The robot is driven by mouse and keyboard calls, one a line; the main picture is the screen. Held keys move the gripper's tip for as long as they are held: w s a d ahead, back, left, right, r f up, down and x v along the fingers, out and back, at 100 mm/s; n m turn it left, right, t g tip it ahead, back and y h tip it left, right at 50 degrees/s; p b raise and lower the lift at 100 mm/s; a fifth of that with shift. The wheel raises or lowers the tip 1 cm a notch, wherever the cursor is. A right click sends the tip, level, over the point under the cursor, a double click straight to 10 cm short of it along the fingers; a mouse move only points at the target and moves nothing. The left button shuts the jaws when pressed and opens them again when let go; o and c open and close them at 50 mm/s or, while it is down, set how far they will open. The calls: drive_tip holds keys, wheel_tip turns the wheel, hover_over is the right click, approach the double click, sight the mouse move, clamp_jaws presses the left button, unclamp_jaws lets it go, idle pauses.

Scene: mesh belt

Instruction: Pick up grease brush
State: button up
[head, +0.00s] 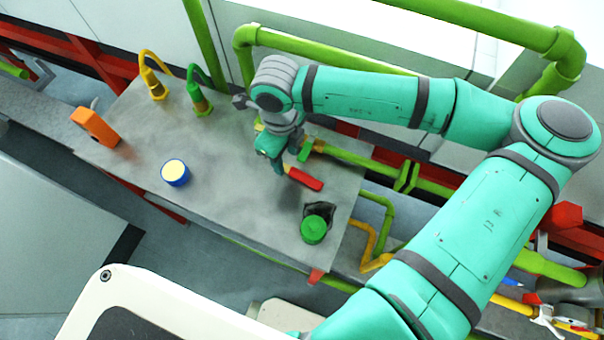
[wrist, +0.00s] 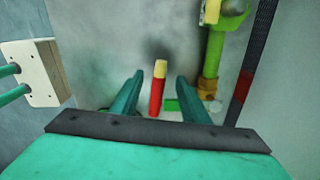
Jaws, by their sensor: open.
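The likely grease brush (head: 304,178) has a red handle and lies on the grey metal tabletop. The wrist view shows its red handle (wrist: 156,97) and a short tan end. My gripper (head: 279,166) is over the table, with its lower end close to the brush. In the wrist view my gripper (wrist: 160,82) has its two teal fingers spread apart, with the brush showing between them. I see a gap on each side of the brush. I cannot tell how far above the table the fingertips are.
A green round item (head: 314,229) sits near the table's right end. A green pipe (wrist: 214,55) runs close on the right in the wrist view. The table's middle is clear.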

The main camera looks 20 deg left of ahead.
sight(288, 167)
drive_tip(key=shift+d+f, duration=0.2)
drive_tip(key=shift+f, duration=2.05)
clamp_jaws()
drive_tip(key=shift+r, duration=0.1)
